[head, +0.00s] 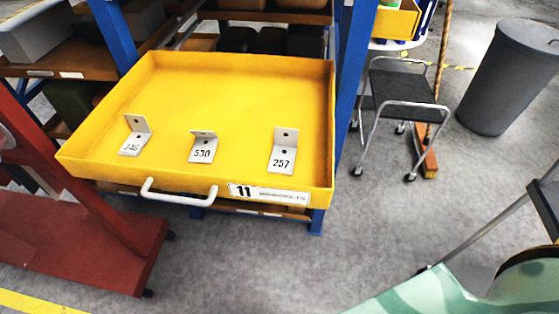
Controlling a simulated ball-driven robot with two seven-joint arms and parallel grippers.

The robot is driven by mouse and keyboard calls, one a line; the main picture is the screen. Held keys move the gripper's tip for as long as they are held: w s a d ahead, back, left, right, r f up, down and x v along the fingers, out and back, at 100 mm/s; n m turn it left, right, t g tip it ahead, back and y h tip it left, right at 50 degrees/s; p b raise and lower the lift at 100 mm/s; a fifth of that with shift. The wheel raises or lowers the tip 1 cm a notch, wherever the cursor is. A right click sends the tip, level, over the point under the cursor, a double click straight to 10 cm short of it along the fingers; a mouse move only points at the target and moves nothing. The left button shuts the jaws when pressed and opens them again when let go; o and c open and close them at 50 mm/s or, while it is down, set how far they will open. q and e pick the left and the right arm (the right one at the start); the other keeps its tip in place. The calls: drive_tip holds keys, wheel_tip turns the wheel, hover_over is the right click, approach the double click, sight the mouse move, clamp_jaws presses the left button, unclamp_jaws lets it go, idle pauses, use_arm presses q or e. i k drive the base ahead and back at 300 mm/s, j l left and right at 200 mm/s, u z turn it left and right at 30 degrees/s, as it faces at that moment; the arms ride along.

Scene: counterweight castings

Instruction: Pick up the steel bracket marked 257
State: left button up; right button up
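The steel bracket marked 257 (283,151) is an L-shaped light grey piece at the right of the yellow drawer (240,88). One leg lies flat with the number facing up and the other stands upright at the back. A bracket that reads 530 (202,148) sits in the middle of the drawer. Another bracket (134,136), whose number looks like 346, sits at the left. The brackets stand apart from each other. Neither of my grippers is in view.
The drawer is pulled out of a blue-posted rack and has low walls, a white handle (179,193) and a label marked 11. A red steel frame (80,225) stands at the left. A dark step stool (402,90) and a grey bin (508,78) stand at the right.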

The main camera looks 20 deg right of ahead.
sight(282, 161)
drive_tip(key=l+u, duration=0.2)
drive_tip(key=l, duration=1.05)
drive_tip(key=k, duration=0.05)
